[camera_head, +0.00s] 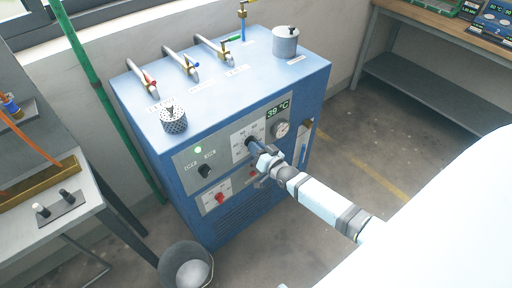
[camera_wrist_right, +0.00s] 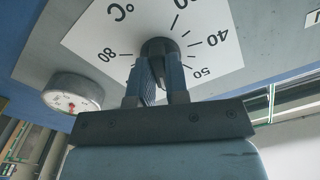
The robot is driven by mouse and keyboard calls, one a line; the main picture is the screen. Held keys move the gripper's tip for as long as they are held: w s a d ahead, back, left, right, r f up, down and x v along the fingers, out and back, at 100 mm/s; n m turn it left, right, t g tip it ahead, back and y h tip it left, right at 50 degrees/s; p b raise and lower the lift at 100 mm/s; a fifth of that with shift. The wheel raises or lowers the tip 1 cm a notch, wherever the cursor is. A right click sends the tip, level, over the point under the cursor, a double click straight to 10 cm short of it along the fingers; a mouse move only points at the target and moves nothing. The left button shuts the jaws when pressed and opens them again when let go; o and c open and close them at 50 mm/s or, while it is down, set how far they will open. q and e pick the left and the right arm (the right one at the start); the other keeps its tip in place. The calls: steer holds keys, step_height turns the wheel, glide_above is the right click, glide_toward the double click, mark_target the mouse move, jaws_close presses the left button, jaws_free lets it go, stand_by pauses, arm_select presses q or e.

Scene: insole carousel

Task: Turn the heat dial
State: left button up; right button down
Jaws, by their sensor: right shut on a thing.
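The heat dial (camera_wrist_right: 157,48) is a dark round knob on a white scale plate (camera_wrist_right: 205,40) marked in °C, on the front of the blue machine (camera_head: 225,92). My right gripper (camera_wrist_right: 159,75) is shut on the dial, with one finger on each side of it. My left gripper is not in view.
A round gauge (camera_head: 281,129) sits right of the dial. A black switch (camera_head: 205,171) and a red switch (camera_head: 220,198) are on the panel's left. Pipes with valves (camera_head: 187,68), a perforated cup (camera_head: 174,122) and a grey canister (camera_head: 285,43) are on top. A bin (camera_head: 187,266) stands in front.

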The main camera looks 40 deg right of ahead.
steer(key=c, duration=1.1)
jaws_free()
steer(key=s, duration=0.9)
steer(key=s+d, duration=0.1)
steer(key=s, duration=0.3)
steer(key=shift+s, duration=0.35)
